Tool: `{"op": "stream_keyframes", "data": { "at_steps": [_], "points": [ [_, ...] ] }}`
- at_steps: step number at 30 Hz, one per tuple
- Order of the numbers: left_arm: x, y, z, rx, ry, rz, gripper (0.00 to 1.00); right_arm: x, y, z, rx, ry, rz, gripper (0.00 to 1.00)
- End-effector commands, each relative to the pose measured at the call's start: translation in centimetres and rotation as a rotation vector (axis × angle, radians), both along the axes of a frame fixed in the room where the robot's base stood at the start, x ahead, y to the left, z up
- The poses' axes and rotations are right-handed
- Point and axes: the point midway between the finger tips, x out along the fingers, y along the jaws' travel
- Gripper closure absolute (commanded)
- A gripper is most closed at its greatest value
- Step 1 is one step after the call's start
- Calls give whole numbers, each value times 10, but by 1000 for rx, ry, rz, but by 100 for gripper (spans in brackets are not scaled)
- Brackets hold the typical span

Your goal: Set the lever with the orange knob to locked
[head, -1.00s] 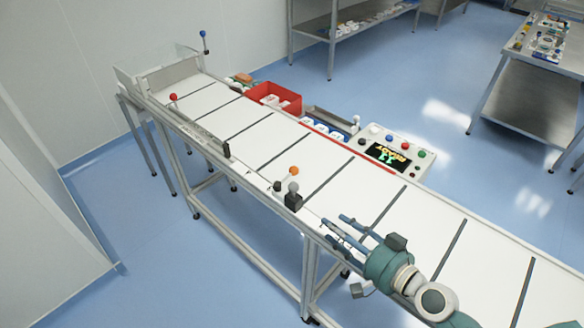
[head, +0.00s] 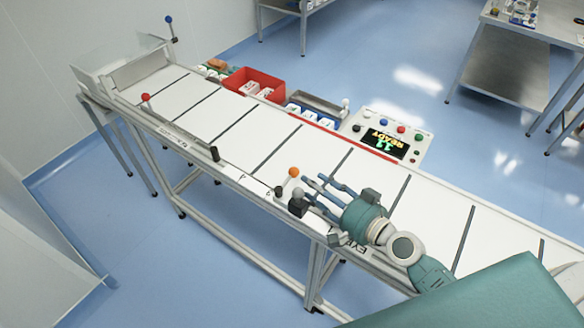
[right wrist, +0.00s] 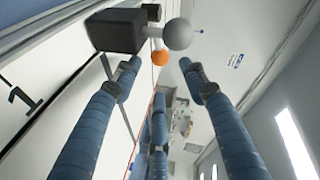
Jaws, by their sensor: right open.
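The lever with the orange knob (head: 293,172) stands at the near edge of the conveyor, its stick tilted up from a small dark base (head: 279,190). In the right wrist view, the orange knob (right wrist: 160,58) shows just past the fingertips. A grey ball knob (head: 298,192) on a black block (head: 297,207) sits right beside it; the grey ball (right wrist: 178,35) and block (right wrist: 115,30) are also large in the wrist view. My right gripper (head: 311,187) is open and empty, its blue fingers pointing left at the knobs. My left gripper is out of view.
A red-knobbed lever (head: 145,97) and a blue-knobbed lever (head: 169,20) stand farther up the line. A control panel (head: 360,125) reading READY and a red bin (head: 236,82) line the far side. The white belt (head: 325,155) around the gripper is clear.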

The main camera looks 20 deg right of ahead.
Motion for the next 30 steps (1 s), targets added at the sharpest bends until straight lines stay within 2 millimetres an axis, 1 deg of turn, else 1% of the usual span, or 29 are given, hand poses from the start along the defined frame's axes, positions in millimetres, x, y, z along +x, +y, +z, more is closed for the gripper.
{"op": "stream_keyframes", "data": {
  "at_steps": [1,5,9,12,15,18,26,28,30],
  "points": [
    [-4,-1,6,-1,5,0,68,9,4,3,3,-2,0,57],
    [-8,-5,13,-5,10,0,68,33,15,-2,4,-3,1,57],
    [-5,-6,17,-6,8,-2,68,55,24,-10,1,-1,1,57],
    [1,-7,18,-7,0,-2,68,68,30,-14,2,-1,1,57],
    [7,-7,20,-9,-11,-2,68,76,33,-16,1,-1,2,57],
    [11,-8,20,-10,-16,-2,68,80,35,-18,-1,-1,2,57],
    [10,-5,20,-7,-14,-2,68,81,36,-19,-1,0,2,57],
    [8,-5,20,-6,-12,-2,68,81,36,-19,-1,-1,2,67],
    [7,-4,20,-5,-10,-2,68,81,36,-19,-1,-1,2,81]
  ]
}}
